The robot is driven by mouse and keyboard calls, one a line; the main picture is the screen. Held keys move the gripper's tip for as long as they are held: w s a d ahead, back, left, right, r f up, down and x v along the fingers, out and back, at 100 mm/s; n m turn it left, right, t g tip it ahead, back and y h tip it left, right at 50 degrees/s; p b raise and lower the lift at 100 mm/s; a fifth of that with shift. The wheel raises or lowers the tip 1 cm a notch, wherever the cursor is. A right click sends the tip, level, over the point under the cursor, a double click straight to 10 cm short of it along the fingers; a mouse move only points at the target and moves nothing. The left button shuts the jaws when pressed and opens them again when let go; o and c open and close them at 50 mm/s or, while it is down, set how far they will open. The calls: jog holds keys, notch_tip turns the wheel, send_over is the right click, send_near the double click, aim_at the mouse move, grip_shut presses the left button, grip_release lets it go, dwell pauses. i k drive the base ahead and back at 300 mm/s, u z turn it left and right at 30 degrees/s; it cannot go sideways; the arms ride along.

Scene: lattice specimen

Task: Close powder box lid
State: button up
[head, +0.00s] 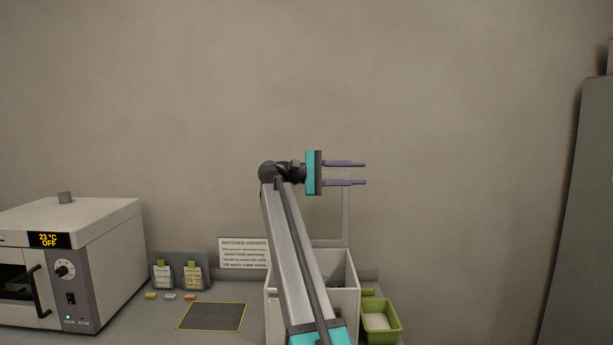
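The powder box looks to be the pale open-topped box (347,302) on the bench, with a dark interior partly hidden behind my arm. Its lid (327,222) appears to be a see-through panel with a light frame, standing upright at the back of the box. My arm covers the lid's left part. My gripper (365,174) shows above the lid with its two purple fingers pointing right. The fingers are apart with nothing between them.
A white oven (95,240) stands at the left. A green tub (381,320) sits right of the box. A grey cabinet (585,220) stands far right.

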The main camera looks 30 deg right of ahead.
aim_at(344, 243)
jog(key=i, duration=1.95)
